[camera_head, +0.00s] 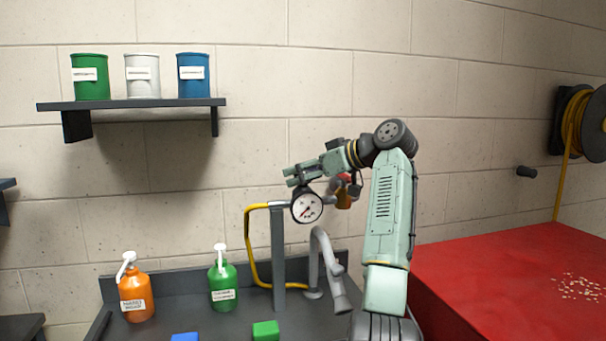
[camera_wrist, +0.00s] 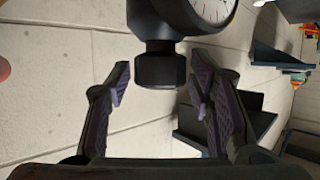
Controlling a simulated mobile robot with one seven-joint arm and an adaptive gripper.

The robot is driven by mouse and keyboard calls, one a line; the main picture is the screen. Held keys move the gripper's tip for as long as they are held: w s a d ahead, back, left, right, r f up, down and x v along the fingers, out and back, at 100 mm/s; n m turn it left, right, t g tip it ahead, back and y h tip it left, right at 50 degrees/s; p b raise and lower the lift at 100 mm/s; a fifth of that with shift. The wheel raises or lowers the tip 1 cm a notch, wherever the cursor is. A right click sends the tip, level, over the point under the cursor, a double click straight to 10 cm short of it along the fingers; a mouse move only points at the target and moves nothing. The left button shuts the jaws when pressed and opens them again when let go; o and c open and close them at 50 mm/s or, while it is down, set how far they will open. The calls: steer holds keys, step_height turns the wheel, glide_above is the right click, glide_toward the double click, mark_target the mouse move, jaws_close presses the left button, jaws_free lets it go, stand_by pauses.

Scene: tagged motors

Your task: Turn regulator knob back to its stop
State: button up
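The regulator's round gauge (camera_head: 307,207) with a white dial sits on a grey post, just below my gripper (camera_head: 289,177) in the head view. The wrist view shows part of the gauge (camera_wrist: 205,12) at the top. A black faceted regulator knob (camera_wrist: 160,70) projects below it toward my gripper (camera_wrist: 160,78). My gripper is open. One finger is on each side of the knob, with a narrow visible gap on both sides. I cannot tell how far the knob reaches between the fingers. The knob is not clearly visible in the head view.
A yellow hose (camera_head: 250,240) runs beside the post, and a grey faucet (camera_head: 325,265) stands to its right. Orange (camera_head: 136,288) and green (camera_head: 222,280) bottles stand on the dark counter. A red table (camera_head: 510,285) is at the right. A shelf (camera_head: 140,103) holds cans.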

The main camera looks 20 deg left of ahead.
steer(key=shift+o, duration=0.2)
steer(key=v, duration=1.2)
steer(key=shift+s, duration=0.1)
